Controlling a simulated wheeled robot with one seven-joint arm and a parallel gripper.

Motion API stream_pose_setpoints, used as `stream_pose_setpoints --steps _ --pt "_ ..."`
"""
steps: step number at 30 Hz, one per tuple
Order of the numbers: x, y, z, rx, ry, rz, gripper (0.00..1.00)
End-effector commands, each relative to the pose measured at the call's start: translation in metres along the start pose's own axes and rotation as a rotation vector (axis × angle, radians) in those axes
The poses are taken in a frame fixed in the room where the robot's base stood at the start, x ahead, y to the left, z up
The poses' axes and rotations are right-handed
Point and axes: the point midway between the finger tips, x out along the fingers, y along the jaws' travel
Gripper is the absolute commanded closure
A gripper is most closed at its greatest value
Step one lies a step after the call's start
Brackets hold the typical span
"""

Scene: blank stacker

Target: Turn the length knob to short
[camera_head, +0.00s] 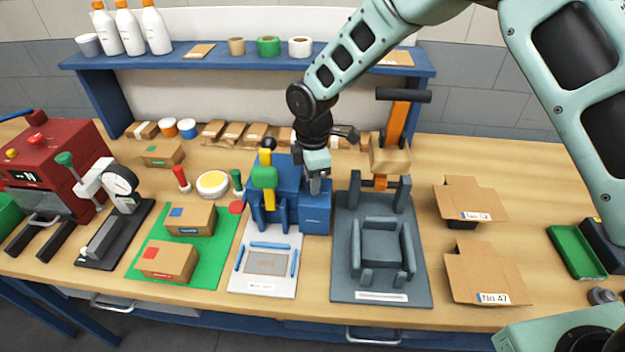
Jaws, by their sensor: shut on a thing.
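A blue machine (289,178) stands on the table behind a white plate (246,284) that has blue guide bars and a brown rectangle on it. A smaller blue box (315,222) is at the machine's right front. My gripper (315,188) points down onto the top of this box, its fingers shut on what I take to be the length knob. The fingers hide the knob, so I cannot read its setting or see any marks around it. A green part (264,177) on a yellow post is to the left of my gripper.
A grey fixture (341,285) with an orange upright (396,124) stands close on the right. A green mat (206,275) with brown boxes lies left. Bottles and rolls stand on the blue shelf (250,54) behind. Open cartons (480,270) lie right.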

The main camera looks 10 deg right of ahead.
Motion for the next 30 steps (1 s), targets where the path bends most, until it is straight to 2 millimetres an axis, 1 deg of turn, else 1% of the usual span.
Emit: stream_pose_setpoints --steps 6,15,21,30 --pt "-0.0014 0.0011 0.0005 -0.18 0.001 0.002 0.96" --pt "-0.0013 0.0012 0.0002 -0.353 0.001 0.003 0.96" --pt "-0.0013 0.0014 0.0004 -0.409 0.0 0.003 0.96" --pt "-0.0014 0.0014 0.0001 -0.43 0.0 0.004 0.96"
